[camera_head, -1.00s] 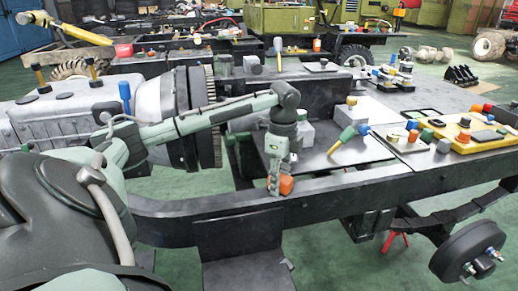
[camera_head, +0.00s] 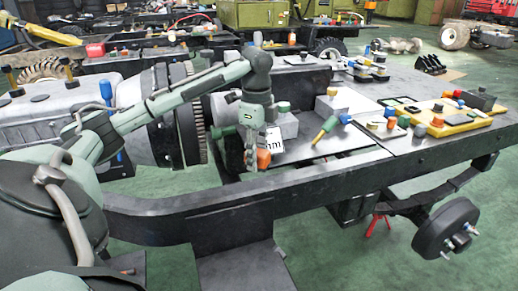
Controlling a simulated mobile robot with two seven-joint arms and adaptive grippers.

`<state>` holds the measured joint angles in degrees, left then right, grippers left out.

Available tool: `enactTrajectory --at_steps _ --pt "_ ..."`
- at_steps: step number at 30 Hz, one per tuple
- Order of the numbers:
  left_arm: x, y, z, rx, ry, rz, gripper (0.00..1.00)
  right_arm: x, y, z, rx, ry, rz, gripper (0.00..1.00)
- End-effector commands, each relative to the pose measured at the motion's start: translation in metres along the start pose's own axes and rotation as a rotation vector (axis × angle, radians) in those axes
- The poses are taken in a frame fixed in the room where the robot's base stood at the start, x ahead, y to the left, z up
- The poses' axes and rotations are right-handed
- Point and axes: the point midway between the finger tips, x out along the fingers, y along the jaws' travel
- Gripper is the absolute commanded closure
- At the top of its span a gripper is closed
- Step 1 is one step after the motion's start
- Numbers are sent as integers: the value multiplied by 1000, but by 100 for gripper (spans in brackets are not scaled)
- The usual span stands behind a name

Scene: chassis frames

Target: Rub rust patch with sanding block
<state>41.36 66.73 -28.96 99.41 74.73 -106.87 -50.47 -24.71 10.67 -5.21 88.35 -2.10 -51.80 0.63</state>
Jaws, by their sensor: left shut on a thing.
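My left gripper (camera_head: 251,160) points down over the near edge of the chassis, by the inner side of the black rail. It is shut on an orange block (camera_head: 263,158), which shows at the right of its fingers; this looks like the sanding block. The fingers hide part of it, and I cannot tell whether the block touches the surface below. A white label with dark letters (camera_head: 272,143) shows just behind it on the dark plate. I cannot make out a rust patch. My right gripper is not in view.
The black chassis rail (camera_head: 330,176) runs along the front. A yellow-handled tool (camera_head: 325,130) and grey blocks (camera_head: 287,126) are on the plate behind. A yellow tray (camera_head: 450,122) with small coloured parts lies at right. A big engine housing (camera_head: 165,120) stands left.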

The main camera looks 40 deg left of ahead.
Motion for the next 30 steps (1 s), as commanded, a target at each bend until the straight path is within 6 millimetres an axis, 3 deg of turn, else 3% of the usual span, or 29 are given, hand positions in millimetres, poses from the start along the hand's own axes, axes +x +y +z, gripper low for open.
enactTrajectory --at_steps 9,24,28,30 --pt "-21 1 6 -8 0 -2 93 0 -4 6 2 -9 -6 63" --pt "-21 1 6 -9 0 -1 93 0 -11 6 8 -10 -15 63" --pt "-17 2 -6 -54 3 2 93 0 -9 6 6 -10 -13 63" --pt "-12 5 -22 -122 6 8 93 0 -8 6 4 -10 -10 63"
